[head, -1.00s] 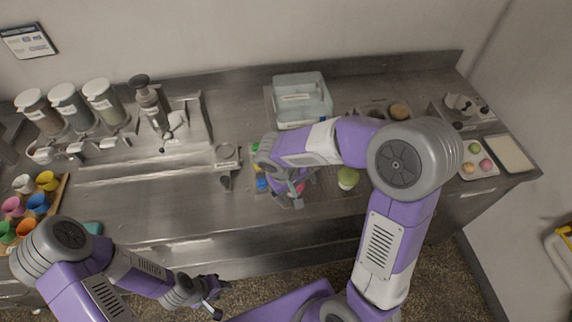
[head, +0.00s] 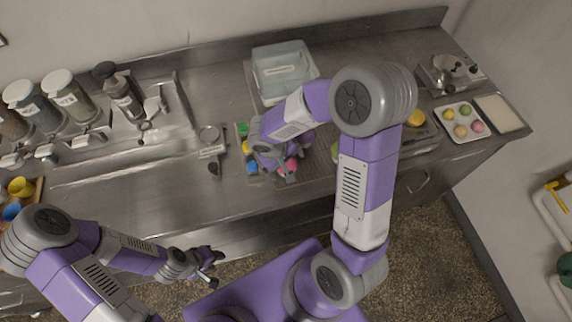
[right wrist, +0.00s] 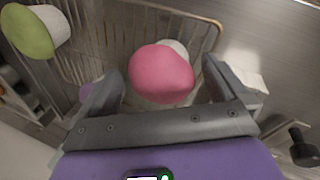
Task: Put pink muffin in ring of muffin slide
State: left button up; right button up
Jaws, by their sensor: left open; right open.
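The pink muffin (head: 291,164) is in the wire rack (right wrist: 217,40) on the counter, partly hidden by my right gripper in the head view. In the right wrist view the pink muffin (right wrist: 162,73) is between the spread fingers of my right gripper (right wrist: 165,88), with gaps on both sides. A flat metal device with a ring (head: 209,134), a white label and a black knob lies left of the rack; it looks like the muffin slide. Its ring seems empty. My left gripper (head: 216,268) is open and empty, in front of the counter.
A green-topped muffin (right wrist: 35,30) stands near the pink one. Small green, yellow and blue items (head: 252,168) lie at the rack's left edge. A clear bin (head: 283,70) stands behind. A muffin tray (head: 460,123) is at right.

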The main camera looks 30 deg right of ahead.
jog(key=c, duration=0.9)
